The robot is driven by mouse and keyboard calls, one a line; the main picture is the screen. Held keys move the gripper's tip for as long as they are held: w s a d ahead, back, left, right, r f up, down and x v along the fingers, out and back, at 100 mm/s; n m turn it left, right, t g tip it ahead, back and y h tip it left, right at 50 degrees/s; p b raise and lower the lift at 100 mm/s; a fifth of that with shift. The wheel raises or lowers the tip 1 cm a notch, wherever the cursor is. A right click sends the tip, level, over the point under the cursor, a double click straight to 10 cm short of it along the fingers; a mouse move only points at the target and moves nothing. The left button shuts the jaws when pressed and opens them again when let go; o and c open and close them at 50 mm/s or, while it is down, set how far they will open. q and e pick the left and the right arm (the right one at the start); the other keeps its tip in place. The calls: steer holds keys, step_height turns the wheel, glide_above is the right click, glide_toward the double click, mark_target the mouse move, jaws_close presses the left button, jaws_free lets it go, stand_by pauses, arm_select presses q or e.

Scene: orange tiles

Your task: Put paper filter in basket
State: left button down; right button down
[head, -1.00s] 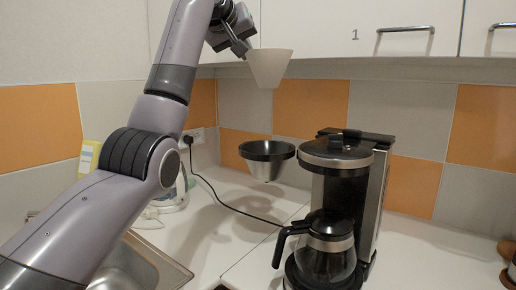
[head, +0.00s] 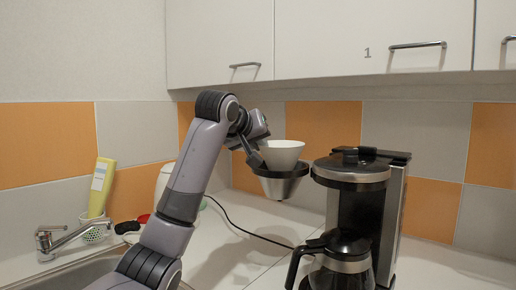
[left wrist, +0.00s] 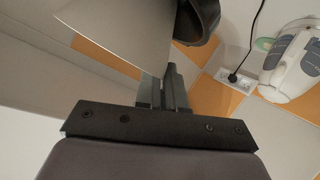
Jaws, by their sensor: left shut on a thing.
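The white paper filter (head: 282,154) is a cone held upright at its left edge by my left gripper (head: 257,157), which is shut on it. My right gripper is not in view.
The coffee maker (head: 358,190) with its glass carafe (head: 343,262) stands right of the basket. A sink with a tap (head: 62,238) and a yellow bottle (head: 102,186) are at left. Cabinets hang above. A white kettle (left wrist: 296,62) stands near the wall socket (left wrist: 236,80).

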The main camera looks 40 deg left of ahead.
arm_select(q)
steer(key=shift+f, duration=0.45)
steer(key=shift+f, duration=0.1)
steer(key=shift+f+b, duration=0.3)
steer(key=shift+f, duration=0.2)
steer(key=c, duration=1.2)
jaws_free()
